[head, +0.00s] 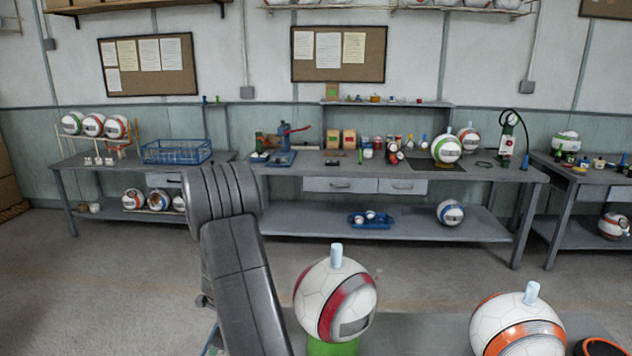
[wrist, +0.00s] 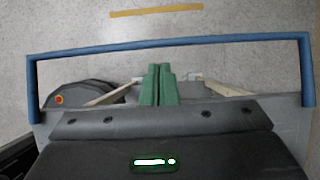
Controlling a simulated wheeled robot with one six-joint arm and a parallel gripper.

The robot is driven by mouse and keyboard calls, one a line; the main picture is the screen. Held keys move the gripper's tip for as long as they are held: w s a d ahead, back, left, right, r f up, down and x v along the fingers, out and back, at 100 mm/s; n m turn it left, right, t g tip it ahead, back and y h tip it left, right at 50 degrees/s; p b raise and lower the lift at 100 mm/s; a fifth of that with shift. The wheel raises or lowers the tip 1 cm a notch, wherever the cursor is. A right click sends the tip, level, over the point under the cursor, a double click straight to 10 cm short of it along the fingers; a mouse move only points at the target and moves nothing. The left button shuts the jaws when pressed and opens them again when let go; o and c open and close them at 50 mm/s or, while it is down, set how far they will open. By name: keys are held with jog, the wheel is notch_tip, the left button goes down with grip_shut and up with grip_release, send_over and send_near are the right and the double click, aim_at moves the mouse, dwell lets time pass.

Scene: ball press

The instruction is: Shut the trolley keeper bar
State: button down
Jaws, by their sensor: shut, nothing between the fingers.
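In the wrist view a blue bar (wrist: 170,44) runs across the picture beyond my gripper, with a downward leg at each end. It looks like the trolley keeper bar, but I cannot tell its latch state. Grey surfaces show near its legs, partly hidden by my wrist. My gripper (wrist: 160,68) has green fingers pressed together with nothing between them. The fingertips appear just below the bar in the picture; I cannot tell whether they touch it. In the head view my arm hides the area low in the middle, and neither gripper nor bar shows.
A white-and-red ball (head: 336,300) on a green stand and a white-and-orange ball (head: 518,325) are close at the bottom right of the head view. A long workbench (head: 390,222) stands along the back wall. Open concrete floor (head: 110,280) lies at the left. A yellow floor line (wrist: 156,11) shows beyond the bar.

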jog(key=f+b, duration=0.1)
jog(key=a+f+y+b, duration=0.1)
jog(key=b, duration=0.1)
jog(key=shift+a+f, duration=0.3)
jog(key=shift+f, duration=0.05)
jog(key=shift+r, duration=0.25)
